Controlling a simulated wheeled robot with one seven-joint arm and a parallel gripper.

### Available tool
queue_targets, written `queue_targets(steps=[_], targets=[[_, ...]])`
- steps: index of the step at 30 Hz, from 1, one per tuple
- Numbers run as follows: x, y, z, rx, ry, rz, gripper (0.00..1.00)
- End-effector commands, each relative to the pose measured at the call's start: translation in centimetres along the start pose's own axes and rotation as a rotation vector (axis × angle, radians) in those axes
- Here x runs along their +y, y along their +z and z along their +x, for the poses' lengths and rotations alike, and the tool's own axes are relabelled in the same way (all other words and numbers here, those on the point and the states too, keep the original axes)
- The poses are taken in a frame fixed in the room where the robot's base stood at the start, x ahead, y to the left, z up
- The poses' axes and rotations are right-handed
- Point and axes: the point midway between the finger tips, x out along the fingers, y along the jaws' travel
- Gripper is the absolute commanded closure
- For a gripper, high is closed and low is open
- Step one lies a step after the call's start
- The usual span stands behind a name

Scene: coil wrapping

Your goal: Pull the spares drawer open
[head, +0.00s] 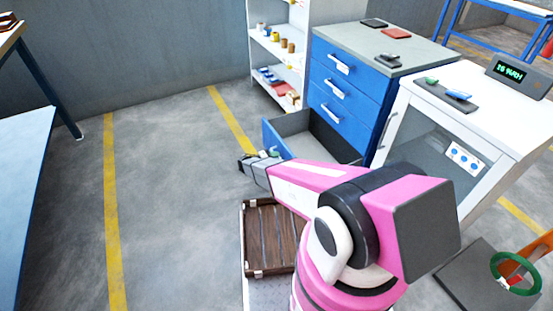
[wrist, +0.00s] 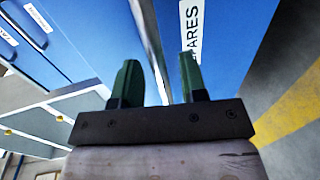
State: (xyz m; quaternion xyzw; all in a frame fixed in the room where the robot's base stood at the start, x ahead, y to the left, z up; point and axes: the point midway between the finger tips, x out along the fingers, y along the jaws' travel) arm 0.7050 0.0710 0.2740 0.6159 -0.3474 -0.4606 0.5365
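The spares drawer (head: 274,137) is the lowest drawer of the blue cabinet (head: 331,95) in the head view. It stands pulled out, with its grey inside showing. In the wrist view its blue front (wrist: 224,85) carries a white label (wrist: 191,30) reading "ARES", the rest cut off. My gripper (head: 246,165) is at the outer side of that front, low down. In the wrist view its two green fingers (wrist: 158,85) stand apart. A pale strip runs between them, with blue visible between it and the right finger. I cannot tell whether it is the handle.
Three closed drawers with pale handles (head: 334,88) are above. A white shelf unit (head: 272,45) stands behind to the left. A white bench with a scale (head: 519,76) is at right. A brown wooden crate (head: 270,238) lies below my arm. Floor left of the drawer is clear.

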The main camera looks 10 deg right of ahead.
Motion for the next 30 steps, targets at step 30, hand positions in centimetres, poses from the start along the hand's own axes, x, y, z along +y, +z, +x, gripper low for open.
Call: queue_targets(steps=[30], targets=[[0.0,0.0,-9.6,0.001,0.0,0.0,0.61]])
